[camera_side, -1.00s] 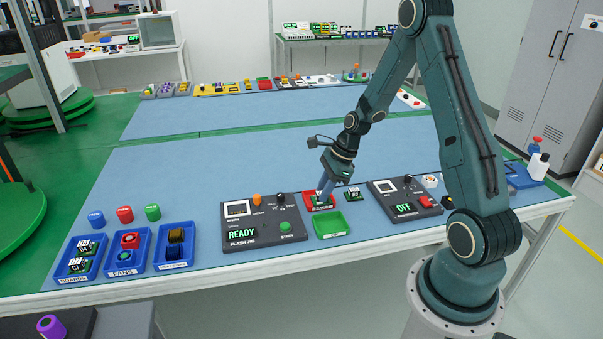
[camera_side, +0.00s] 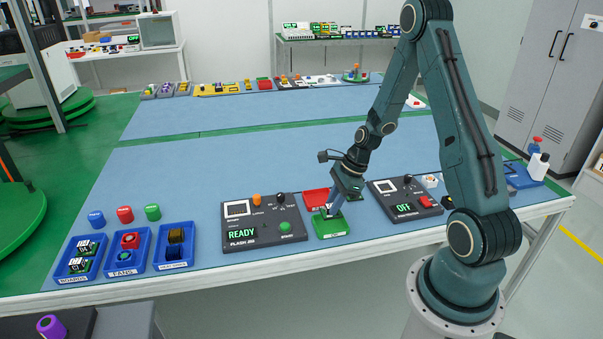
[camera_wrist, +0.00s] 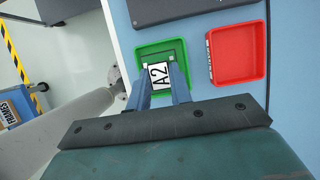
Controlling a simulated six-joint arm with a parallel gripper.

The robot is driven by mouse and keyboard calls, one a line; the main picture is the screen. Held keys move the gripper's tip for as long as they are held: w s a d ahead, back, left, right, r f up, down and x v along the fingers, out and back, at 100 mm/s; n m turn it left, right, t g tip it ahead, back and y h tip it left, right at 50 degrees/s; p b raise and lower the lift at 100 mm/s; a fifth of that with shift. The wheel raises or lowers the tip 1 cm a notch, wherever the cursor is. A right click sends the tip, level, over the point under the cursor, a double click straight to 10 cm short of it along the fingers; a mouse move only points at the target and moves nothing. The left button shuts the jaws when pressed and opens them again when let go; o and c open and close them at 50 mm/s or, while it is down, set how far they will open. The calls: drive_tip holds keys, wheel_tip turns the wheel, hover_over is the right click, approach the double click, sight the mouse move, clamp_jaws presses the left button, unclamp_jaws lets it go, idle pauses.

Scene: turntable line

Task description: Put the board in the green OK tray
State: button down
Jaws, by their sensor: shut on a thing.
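The board (camera_wrist: 159,75) is dark green with a white block marked A2. My gripper (camera_wrist: 160,88) is shut on it. In the wrist view the board appears within the outline of the green OK tray (camera_wrist: 144,49). In the side view my gripper (camera_side: 330,213) points down at the green tray (camera_side: 331,235), with its tips at the tray. I cannot tell whether the board touches the tray floor. The red tray (camera_side: 314,199) lies just behind the green one. It looks empty in the wrist view (camera_wrist: 236,55).
The flash jig (camera_side: 264,237) showing READY stands left of the trays. A box (camera_side: 405,208) reading OFF stands to the right. Another small item (camera_side: 356,197) sits partly hidden behind my gripper. Blue bins (camera_side: 166,266) of parts stand at the left front.

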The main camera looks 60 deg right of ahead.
drive_tip(key=shift+f, duration=2.15)
drive_tip(key=c, duration=1.2)
unclamp_jaws()
drive_tip(key=shift+r, duration=0.1)
drive_tip(key=shift+v, duration=6.85)
